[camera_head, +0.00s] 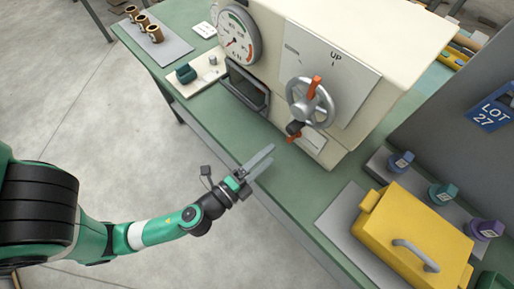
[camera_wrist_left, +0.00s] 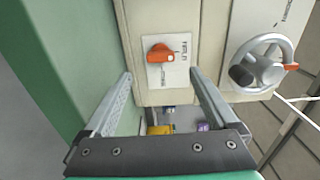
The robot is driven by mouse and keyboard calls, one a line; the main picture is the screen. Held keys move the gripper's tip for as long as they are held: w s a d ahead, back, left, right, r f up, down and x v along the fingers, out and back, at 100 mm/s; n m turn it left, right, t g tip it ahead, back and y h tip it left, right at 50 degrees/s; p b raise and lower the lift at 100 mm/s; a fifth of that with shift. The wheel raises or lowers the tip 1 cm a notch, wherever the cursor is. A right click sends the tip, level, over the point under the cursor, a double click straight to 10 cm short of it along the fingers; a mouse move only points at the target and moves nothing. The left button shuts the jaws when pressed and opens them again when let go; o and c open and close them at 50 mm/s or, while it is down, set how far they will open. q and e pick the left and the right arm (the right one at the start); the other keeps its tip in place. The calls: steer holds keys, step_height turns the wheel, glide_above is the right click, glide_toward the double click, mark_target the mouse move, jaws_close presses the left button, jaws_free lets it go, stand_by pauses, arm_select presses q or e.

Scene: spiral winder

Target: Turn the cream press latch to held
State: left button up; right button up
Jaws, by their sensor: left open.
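The cream press (camera_head: 345,50) stands on the green bench. Its latch is an orange knob (camera_wrist_left: 161,54) on a white label plate (camera_wrist_left: 168,62), sideways across the plate in the left wrist view. In the head view, the orange knob (camera_head: 294,138) is partly hidden below the handwheel. Lettering on the plate is too small to read surely. My left gripper (camera_head: 270,154) is open and empty in front of the press. In the left wrist view, its fingers (camera_wrist_left: 161,76) stand apart on either side of the plate's lower part, short of the knob. My right gripper is not in view.
A yellow lidded box (camera_head: 405,235) and several small bottles (camera_head: 443,193) stand at the right. A gauge (camera_head: 238,38) and brown spools (camera_head: 154,33) are at the left.

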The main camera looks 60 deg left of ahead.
arm_select(q)
steer(key=v, duration=0.3)
steer(key=shift+f, duration=0.1)
steer(key=shift+s, duration=0.35)
